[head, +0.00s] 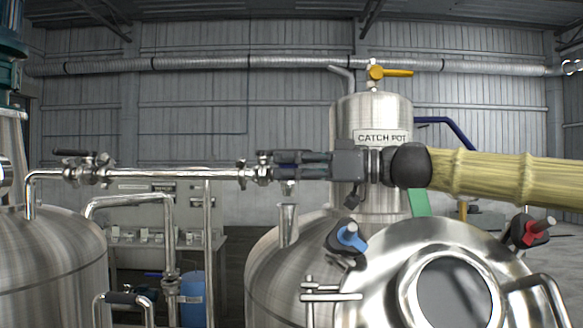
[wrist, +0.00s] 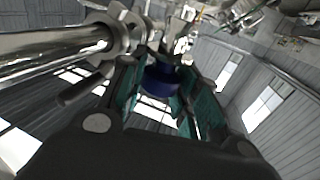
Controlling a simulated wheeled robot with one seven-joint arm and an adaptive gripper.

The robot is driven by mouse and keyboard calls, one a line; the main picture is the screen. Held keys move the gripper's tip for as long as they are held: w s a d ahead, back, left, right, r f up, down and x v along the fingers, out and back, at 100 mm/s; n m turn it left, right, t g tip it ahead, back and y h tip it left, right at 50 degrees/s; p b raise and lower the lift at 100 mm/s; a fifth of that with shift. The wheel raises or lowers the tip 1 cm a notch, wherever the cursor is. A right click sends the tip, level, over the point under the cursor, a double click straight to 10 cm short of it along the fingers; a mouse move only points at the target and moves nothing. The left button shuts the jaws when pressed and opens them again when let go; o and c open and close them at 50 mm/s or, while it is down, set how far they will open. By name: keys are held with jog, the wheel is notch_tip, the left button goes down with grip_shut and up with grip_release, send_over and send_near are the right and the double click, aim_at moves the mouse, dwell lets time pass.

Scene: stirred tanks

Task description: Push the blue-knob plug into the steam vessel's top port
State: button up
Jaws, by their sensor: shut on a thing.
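My gripper (head: 288,160) reaches in from the right, its fingers pointing left. It is shut on the blue-knob plug (wrist: 160,82), whose dark blue knob sits between the teal-lined fingers in the wrist view. In the head view a small silver end of the plug (head: 289,187) shows below the fingertips. An upright open metal port (head: 288,222) stands below it on the domed middle tank (head: 268,262), with a gap between plug and port. I see no name on this tank, so I cannot confirm it is the steam vessel.
A horizontal pipe with a valve (head: 250,170) ends close beside my fingertips. The catch pot (head: 370,112) stands behind my arm. A front vessel lid (head: 380,285) carries a blue clamp knob (head: 350,238) and a red one (head: 531,232). A left tank (head: 50,262) stands apart.

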aim_at(292, 182)
jog(key=shift+f+b, duration=1.55)
jog(key=shift+b, duration=0.2)
jog(key=o, duration=1.1)
jog(key=shift+o, duration=0.2)
jog(key=shift+d, duration=0.1)
jog(key=v, duration=1.2)
